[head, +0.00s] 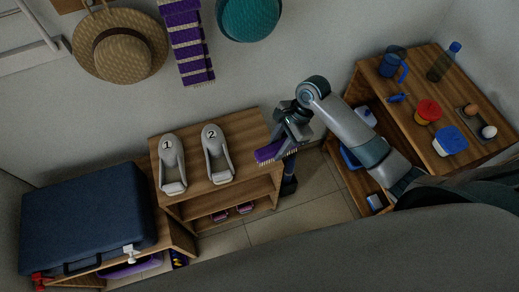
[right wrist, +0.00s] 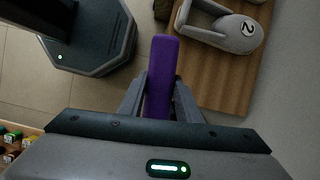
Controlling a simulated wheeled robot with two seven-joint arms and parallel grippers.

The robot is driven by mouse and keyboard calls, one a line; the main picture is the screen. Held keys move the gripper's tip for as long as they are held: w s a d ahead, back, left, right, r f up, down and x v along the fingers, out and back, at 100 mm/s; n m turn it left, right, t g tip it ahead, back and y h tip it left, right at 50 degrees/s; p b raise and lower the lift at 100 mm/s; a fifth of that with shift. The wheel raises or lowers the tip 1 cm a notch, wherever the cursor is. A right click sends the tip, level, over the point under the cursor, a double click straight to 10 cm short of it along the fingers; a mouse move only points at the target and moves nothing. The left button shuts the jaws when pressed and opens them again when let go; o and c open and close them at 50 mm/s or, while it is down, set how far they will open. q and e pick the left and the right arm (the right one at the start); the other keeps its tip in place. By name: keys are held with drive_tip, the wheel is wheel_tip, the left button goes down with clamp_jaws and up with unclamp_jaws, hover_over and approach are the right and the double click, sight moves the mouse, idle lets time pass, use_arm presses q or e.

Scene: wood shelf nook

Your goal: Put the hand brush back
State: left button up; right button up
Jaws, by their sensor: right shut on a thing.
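The hand brush (head: 270,152) is purple with a pale bristle edge. My right gripper (head: 291,127) is shut on it and holds it at the right end of the low wooden shelf (head: 243,133). In the right wrist view the purple brush (right wrist: 162,65) sticks out forward between the two fingers. Two grey, slipper-shaped holders stand on the shelf top, one marked 1 (head: 172,163) and one marked 2 (head: 216,155). Holder 2 also shows in the right wrist view (right wrist: 228,30), ahead and right of the brush. My left gripper is not in view.
A dark blue suitcase (head: 87,218) lies at the left. A straw hat (head: 120,47), a purple striped scarf (head: 187,42) and a teal hat (head: 248,15) hang above. The shelf top beside holder 2 looks clear.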

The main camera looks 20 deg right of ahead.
drive_tip(key=shift+s+d+f+m+t, duration=0.3)
drive_tip(key=shift+s+d+f+m, duration=0.25)
drive_tip(key=shift+d+f, duration=0.25)
drive_tip(key=w+a+f, duration=0.1)
drive_tip(key=w+f, duration=0.1)
drive_tip(key=w, duration=0.1)
drive_tip(key=w+a+f, duration=0.2)
drive_tip(key=w, duration=0.2)
drive_tip(key=w+a+f+p, duration=0.1)
drive_tip(key=w+f, duration=0.2)
drive_tip(key=shift+w+a, duration=0.2)
drive_tip(key=shift+w, duration=0.15)
drive_tip(key=shift+f+p, duration=0.3)
drive_tip(key=shift+f, duration=1.7)
drive_tip(key=shift+f, duration=0.15)
